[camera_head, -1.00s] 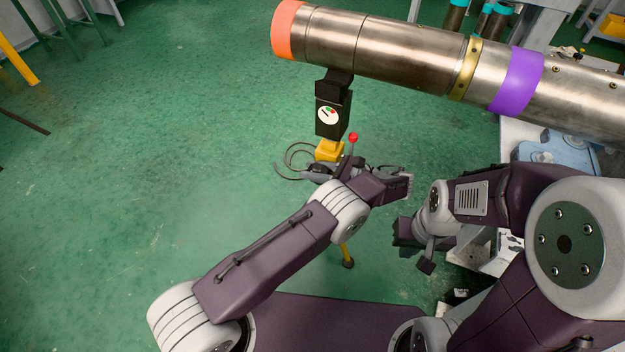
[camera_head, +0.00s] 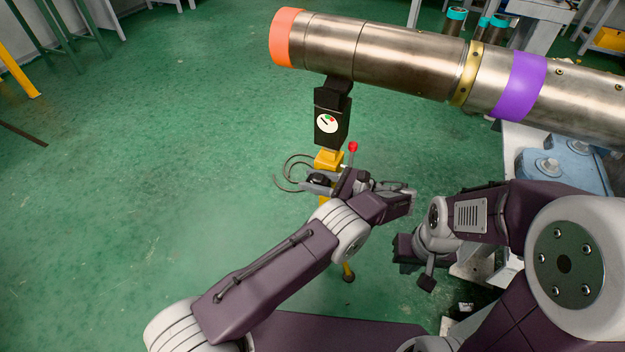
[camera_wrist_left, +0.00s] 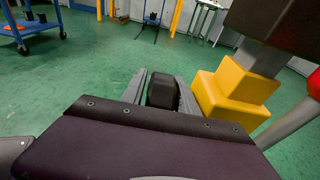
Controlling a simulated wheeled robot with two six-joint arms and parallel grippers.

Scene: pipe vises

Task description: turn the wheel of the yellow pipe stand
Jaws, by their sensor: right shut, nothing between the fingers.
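The yellow pipe stand (camera_head: 328,160) stands on the green floor under a long metal pipe, and its black head carries a round gauge (camera_head: 327,123). Its wheel shows as thin grey curved bars (camera_head: 286,172), partly hidden behind my left gripper. My left gripper (camera_head: 317,182) is at the wheel, just in front of the yellow block. In the left wrist view its two fingers (camera_wrist_left: 161,92) stand apart on either side of a black block (camera_wrist_left: 162,90); I cannot tell whether they press on it. My right gripper (camera_head: 427,282) is low at the right, shut and empty, away from the stand.
The metal pipe (camera_head: 410,55), with an orange end and a purple band, spans above the stand. A red-knobbed lever (camera_head: 353,147) rises close beside my left gripper. A blue vise-like block (camera_head: 560,165) sits at the right.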

